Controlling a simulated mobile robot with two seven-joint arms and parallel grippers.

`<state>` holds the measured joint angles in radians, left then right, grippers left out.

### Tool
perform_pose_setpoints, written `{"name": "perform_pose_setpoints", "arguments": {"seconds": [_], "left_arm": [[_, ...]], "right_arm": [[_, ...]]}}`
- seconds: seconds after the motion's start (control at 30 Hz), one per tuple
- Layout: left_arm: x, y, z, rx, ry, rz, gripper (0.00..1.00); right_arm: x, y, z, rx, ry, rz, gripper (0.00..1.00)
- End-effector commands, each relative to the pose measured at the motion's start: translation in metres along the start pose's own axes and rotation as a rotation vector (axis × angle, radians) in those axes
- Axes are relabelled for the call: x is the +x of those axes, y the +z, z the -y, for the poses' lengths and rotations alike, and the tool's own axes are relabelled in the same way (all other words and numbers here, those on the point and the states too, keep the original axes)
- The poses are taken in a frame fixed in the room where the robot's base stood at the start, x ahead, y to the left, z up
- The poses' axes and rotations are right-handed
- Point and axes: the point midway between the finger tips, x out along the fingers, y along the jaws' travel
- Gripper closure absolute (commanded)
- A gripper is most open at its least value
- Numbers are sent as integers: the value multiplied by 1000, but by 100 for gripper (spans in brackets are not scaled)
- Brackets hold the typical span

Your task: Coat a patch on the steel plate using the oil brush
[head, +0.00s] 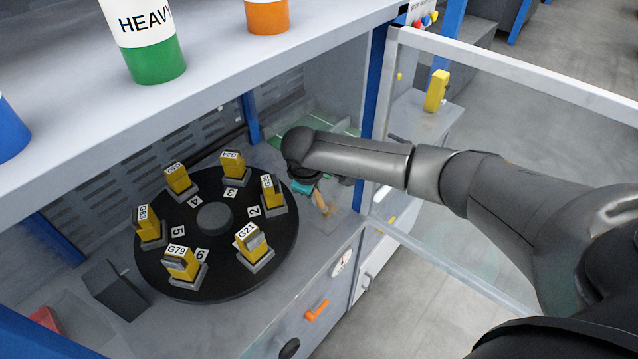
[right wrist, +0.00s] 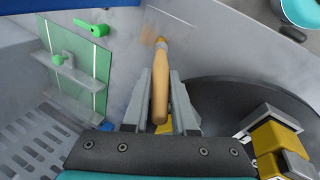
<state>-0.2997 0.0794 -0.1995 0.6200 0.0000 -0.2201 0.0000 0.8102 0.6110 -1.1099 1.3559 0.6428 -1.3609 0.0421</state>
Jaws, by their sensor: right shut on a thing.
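My right gripper (right wrist: 160,100) is shut on the oil brush (right wrist: 160,85), with its wooden handle between the two fingers in the right wrist view. The brush's tip points away from the gripper, over a grey metal surface (right wrist: 205,42) that seems to be the steel plate. A faint brownish patch shows by the tip; I cannot tell if the bristles touch the surface. In the head view the right gripper (head: 308,186) is mostly hidden under my wrist, and part of the brush (head: 323,205) shows below it. My left gripper is not in view.
A black turntable (head: 215,218) with several yellow blocks stands left of the gripper. A shelf (head: 215,85) with tubs overhangs it. A green panel (right wrist: 76,65) is upper left in the wrist view. An open clear door (head: 520,72) frames the right side.

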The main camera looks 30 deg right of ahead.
Motion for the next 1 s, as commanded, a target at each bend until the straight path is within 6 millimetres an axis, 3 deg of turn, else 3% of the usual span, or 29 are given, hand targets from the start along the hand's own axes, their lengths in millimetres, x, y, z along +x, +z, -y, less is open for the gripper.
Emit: {"name": "perform_pose_setpoints", "arguments": {"seconds": [0.1,0.7,1.0], "left_arm": [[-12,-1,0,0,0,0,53],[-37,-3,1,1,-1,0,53],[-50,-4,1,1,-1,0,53]], "right_arm": [[-6,-4,10,-2,-2,0,100],[-15,-13,43,-1,-1,0,100],[-16,-6,47,0,0,1,100]]}}
